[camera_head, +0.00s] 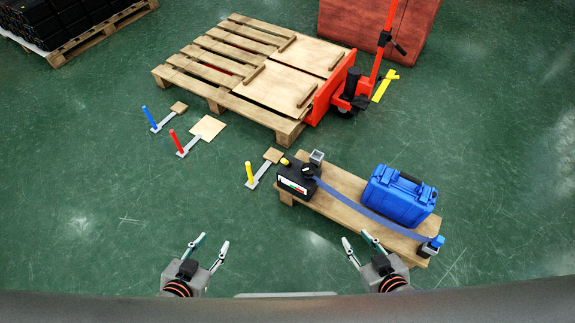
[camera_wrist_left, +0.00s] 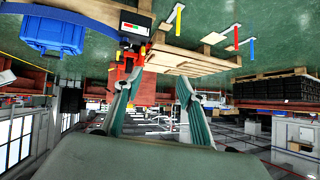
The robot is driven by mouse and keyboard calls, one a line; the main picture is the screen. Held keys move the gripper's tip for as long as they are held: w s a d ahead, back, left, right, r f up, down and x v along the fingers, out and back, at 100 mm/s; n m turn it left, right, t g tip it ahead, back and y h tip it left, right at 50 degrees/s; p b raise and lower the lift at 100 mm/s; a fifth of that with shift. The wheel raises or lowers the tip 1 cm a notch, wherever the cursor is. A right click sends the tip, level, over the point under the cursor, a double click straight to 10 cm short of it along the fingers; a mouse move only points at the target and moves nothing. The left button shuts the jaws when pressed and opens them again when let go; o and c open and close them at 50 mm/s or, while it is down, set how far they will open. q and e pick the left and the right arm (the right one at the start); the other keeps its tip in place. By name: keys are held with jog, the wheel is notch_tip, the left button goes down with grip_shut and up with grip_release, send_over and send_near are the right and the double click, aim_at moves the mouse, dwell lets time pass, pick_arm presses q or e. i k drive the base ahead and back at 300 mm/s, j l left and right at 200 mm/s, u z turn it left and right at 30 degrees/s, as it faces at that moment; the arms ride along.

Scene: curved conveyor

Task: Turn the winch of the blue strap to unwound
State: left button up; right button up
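The blue strap (camera_head: 365,211) runs along a low wooden bench (camera_head: 338,180), in front of a blue case (camera_head: 399,194), to an anchor with a blue part (camera_head: 432,244) at the right end. The winch (camera_head: 298,180) is a black unit with a dark knob and a red, white and green indicator label at the bench's left end. The winch also shows upside down in the left wrist view (camera_wrist_left: 135,22). My left gripper (camera_head: 214,250) is open and empty, below and left of the bench. My right gripper (camera_head: 357,246) is open and empty, in front of the bench.
A wooden pallet (camera_head: 215,75) with panels stands behind, with a red pallet jack (camera_head: 345,95) at its right. Blue (camera_head: 148,117), red (camera_head: 176,141) and yellow (camera_head: 249,172) handles stand on the floor left of the bench. Green floor in front is clear.

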aim_at(308, 170)
jog(key=l+u, duration=0.1)
jog(key=l, duration=1.9)
jog(key=k+l+u, duration=0.05)
